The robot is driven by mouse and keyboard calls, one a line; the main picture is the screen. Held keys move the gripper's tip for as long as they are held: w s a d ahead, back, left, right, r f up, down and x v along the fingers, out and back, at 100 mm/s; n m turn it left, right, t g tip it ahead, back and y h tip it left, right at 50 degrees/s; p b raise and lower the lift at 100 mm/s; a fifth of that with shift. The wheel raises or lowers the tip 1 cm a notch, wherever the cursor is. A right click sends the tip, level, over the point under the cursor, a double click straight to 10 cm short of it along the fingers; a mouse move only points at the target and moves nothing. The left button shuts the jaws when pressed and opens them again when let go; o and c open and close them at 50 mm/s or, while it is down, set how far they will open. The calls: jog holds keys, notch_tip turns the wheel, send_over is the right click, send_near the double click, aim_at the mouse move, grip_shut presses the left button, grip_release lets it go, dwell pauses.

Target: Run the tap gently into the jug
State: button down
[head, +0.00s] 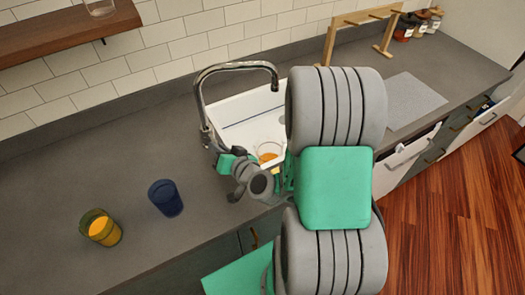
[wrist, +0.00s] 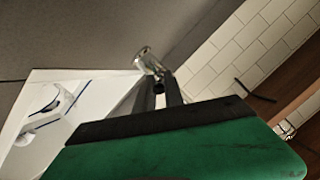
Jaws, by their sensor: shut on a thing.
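The chrome tap (head: 240,68) stands at the sink's left end, its spout arching over the white sink (head: 240,108). I see no stream of water under the spout. A clear vessel with orange in it (head: 268,153), which looks like the jug, stands in the sink, partly hidden by my arm. My gripper (head: 214,146) is at the foot of the tap, shut on what looks like its lever; the grip itself is small and partly hidden. In the wrist view the dark fingers (wrist: 166,92) meet a chrome part of the tap (wrist: 148,62).
A dark blue cup (head: 165,198) and a yellow-orange glass (head: 100,228) stand on the grey counter at the left. A wooden rack (head: 350,30) and several jars (head: 415,24) are at the back right. A wooden shelf (head: 60,35) hangs at upper left. The left counter between is bare.

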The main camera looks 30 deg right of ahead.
jog(key=shift+a+r+m+h+p, duration=0.1)
jog(key=shift+a+m+h+p, duration=0.35)
jog(key=shift+p, duration=1)
jog(key=shift+a+m+h+p, duration=0.3)
jog(key=shift+m+h+p, duration=0.25)
jog(key=shift+p, duration=1.2)
jog(key=shift+w+a+m+h, duration=0.25)
jog(key=shift+a+m+h, duration=0.45)
jog(key=shift+h, duration=0.3)
jog(key=shift+s+f, duration=0.2)
jog(key=shift+f, duration=0.05)
dwell(3.5)
